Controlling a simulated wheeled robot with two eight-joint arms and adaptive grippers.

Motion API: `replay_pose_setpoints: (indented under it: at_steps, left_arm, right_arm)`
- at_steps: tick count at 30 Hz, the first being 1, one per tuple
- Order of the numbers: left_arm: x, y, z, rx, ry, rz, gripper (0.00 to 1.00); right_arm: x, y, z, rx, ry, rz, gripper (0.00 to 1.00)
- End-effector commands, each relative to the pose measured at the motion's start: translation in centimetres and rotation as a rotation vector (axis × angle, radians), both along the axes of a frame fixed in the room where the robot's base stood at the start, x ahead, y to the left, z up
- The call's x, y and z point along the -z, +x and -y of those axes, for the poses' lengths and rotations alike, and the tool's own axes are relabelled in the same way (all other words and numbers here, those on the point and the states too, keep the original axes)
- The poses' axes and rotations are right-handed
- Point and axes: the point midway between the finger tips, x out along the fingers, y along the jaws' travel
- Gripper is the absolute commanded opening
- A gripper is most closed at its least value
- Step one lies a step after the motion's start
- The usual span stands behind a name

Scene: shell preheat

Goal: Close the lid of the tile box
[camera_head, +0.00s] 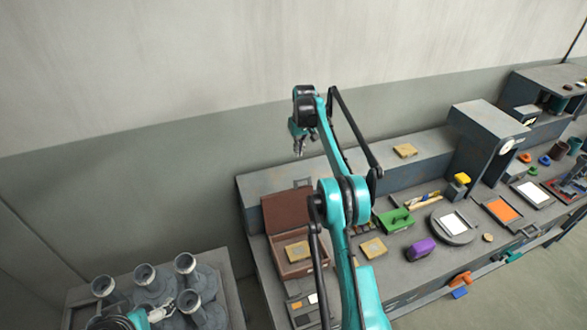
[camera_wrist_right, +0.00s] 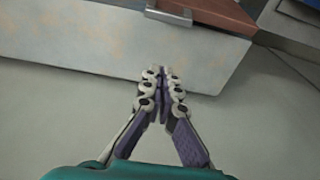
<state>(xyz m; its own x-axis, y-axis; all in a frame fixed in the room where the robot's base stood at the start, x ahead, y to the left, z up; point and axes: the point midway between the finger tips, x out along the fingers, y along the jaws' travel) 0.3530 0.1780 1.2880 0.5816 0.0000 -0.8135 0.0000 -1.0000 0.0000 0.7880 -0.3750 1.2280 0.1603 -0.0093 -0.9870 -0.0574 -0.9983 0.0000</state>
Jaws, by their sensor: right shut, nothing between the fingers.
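The brown tile box (camera_head: 292,268) stands at the left end of the bench with a tan tile (camera_head: 297,251) inside. Its brown lid (camera_head: 286,210) is up, leaning back behind the box. My right gripper (camera_head: 299,151) is above and behind the lid, apart from it. In the wrist view its fingers (camera_wrist_right: 163,76) are together and empty. A brown panel, apparently the lid (camera_wrist_right: 215,12), shows at the top edge there, beyond the fingertips. My left gripper (camera_head: 160,313) shows only in part at the bottom left; its fingers are unclear.
My right arm crosses in front of the bench and hides part of it. A green case (camera_head: 395,220), a purple object (camera_head: 420,249) and a round plate (camera_head: 453,226) lie right of the box. Grey fittings (camera_head: 150,282) stand at lower left. A raised ledge (camera_head: 270,181) runs behind the lid.

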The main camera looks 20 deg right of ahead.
Motion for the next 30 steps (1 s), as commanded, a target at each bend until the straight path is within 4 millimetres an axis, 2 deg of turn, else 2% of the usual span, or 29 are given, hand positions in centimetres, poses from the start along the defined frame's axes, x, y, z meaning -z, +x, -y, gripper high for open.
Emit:
replay_pose_setpoints:
  at_steps: [5, 17, 18, 30]
  left_arm:
    - [0.0, 0.0, 0.0, 0.000, 0.000, 0.000, 0.87]
    - [-0.6, 0.0, 0.0, 0.000, 0.000, 0.000, 0.87]
    - [-0.7, 0.0, 0.0, 0.000, 0.000, 0.000, 0.87]
    - [-1.2, 0.0, 0.0, 0.000, 0.000, 0.000, 0.87]
  right_arm:
    - [2.4, 0.4, 0.0, 0.000, 0.000, 0.000, 0.00]
    - [9.9, 1.6, 0.1, 0.000, 0.000, 0.001, 0.00]
    - [9.4, 1.1, 0.1, 0.000, 0.000, 0.001, 0.00]
    - [8.9, -2.1, -0.2, 0.000, 0.000, 0.001, 0.00]
